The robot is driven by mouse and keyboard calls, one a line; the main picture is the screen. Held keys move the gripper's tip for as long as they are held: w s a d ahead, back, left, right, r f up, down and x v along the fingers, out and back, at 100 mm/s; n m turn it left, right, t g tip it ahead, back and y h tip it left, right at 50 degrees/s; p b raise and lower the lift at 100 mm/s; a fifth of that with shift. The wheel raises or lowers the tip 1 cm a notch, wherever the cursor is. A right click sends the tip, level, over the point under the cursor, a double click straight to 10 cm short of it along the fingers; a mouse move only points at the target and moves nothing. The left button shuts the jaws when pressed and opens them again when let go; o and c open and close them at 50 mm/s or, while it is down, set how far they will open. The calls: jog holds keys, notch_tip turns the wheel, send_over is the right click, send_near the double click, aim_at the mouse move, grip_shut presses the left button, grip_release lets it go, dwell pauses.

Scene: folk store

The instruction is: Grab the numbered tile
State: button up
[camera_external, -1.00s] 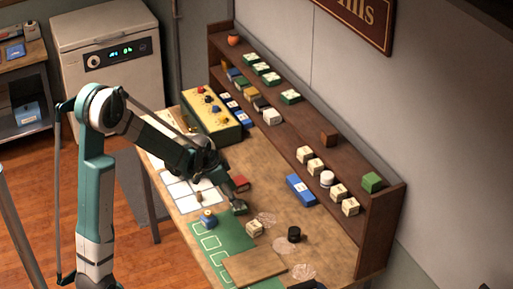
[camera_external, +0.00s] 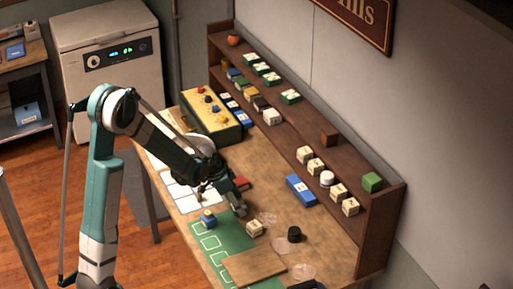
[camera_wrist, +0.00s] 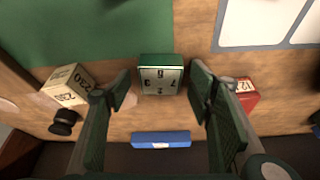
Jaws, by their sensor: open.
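My gripper (camera_wrist: 161,91) is open, with one finger on each side of the tile. Gaps show between the tile and both fingers, and it is not held. In the external view my gripper (camera_external: 240,207) is low over the table, and it hides most or all of the tile.
A cream block (camera_wrist: 68,88) and a black cylinder (camera_wrist: 63,122) stand left of my fingers in the wrist view. A red block (camera_wrist: 246,93) is close to the right finger. A blue box (camera_wrist: 160,139) lies beyond, near the shelf (camera_external: 385,225). A green mat (camera_external: 212,249) covers the table's front.

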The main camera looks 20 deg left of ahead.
jog(key=shift+c, duration=0.3)
jog(key=c, duration=1)
jog(key=shift+o, duration=0.2)
jog(key=shift+r, duration=0.1)
notch_tip(320, 180, up, 10)
jog(key=p, duration=0.1)
jog(key=shift+p, duration=0.3)
